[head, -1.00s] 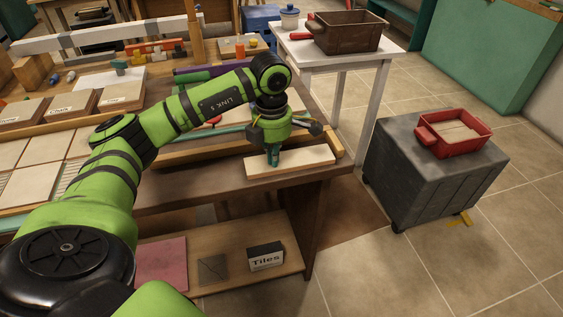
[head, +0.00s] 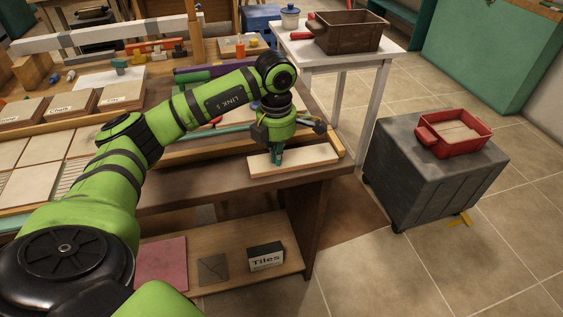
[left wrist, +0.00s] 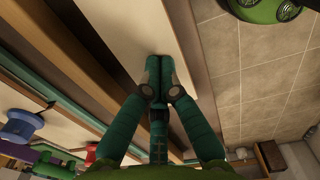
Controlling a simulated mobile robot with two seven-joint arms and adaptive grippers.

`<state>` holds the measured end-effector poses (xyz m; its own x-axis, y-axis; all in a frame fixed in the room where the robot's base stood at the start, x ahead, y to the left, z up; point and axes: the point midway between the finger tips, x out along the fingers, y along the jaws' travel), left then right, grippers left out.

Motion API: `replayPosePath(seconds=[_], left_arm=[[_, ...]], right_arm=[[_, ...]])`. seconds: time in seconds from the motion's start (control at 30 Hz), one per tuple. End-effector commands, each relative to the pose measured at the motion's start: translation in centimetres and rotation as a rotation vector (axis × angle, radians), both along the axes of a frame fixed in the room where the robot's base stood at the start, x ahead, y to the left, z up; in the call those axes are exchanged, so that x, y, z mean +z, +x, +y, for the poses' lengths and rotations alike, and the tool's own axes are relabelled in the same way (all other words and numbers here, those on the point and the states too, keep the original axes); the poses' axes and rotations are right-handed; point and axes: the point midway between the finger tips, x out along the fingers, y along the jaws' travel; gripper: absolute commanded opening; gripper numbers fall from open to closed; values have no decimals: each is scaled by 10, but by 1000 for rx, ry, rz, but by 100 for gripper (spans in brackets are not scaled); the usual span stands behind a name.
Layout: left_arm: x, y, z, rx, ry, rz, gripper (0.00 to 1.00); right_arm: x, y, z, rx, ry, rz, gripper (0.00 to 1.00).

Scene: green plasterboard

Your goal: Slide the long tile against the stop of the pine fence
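The long tile (head: 312,156) is a pale, narrow slab lying flat near the front right corner of the workbench. The pine fence (head: 212,149) runs along its back side, and the stop (head: 339,143) is at the fence's right end. The tile's right end is very close to the stop; I cannot tell whether they touch. My left gripper (head: 277,160) points down with its fingertips on the tile's top, left of its middle. In the left wrist view its teal fingers (left wrist: 157,88) are together over the tile (left wrist: 172,45), with nothing between them. My right gripper is out of view.
The workbench's front edge (head: 235,187) runs just in front of the tile. Pale tiles (head: 30,184) lie on the left of the bench. A white table (head: 345,58) and a grey cabinet (head: 410,160) bearing a red tray (head: 428,139) stand to the right, beyond the bench.

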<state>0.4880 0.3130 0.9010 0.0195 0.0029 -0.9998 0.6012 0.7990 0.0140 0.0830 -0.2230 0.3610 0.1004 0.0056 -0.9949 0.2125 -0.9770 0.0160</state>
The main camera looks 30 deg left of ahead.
Motion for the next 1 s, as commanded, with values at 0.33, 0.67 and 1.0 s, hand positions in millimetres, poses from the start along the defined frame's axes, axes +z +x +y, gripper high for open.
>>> replayPosePath(seconds=[0.33,0.67,1.0], left_arm=[[-11,-4,-4,11,-7,15,0],[-11,-5,-3,28,-7,15,0],[-11,-5,-3,29,-8,15,0]], right_arm=[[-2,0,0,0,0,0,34],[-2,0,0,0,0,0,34],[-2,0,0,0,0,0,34]])
